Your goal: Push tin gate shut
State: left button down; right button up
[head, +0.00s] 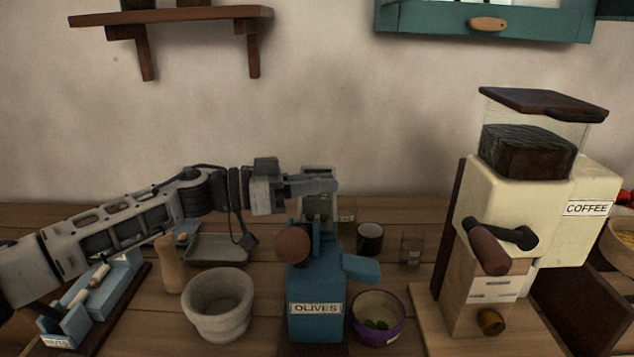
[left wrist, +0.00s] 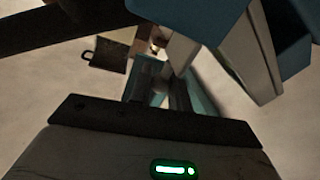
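The blue olive machine labelled OLIVES (head: 316,312) stands on the counter, with a brown round knob (head: 293,244) and a blue spout (head: 361,268) on its right side. My left gripper (head: 325,187) is above and behind its top, beside a small pale grey-green plate; I cannot tell whether they touch. No part is clearly recognisable as the tin gate. In the left wrist view, my gripper's fingers (left wrist: 163,90) point away amid blue parts; their gap is unclear. My right gripper is not in view.
A stone mortar (head: 218,303) and a wooden pestle (head: 170,263) stand left of the machine. A purple-rimmed bowl (head: 378,316), a dark cup (head: 369,238) and a glass (head: 411,248) stand to its right. The large cream coffee grinder (head: 534,213) stands farther right.

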aim_at(306, 200)
pick_arm(q)
jog(key=shift+f+p, duration=0.4)
jog(key=shift+f, duration=1.05)
jog(key=c, duration=1.3)
grip_release()
jog(key=shift+c, duration=0.2)
jog(key=s+a+b, duration=0.1)
jog(key=s+a, duration=0.2)
jog(key=a, duration=1.2)
jog(key=shift+a+b, duration=0.35)
jog(key=shift+s, duration=0.1)
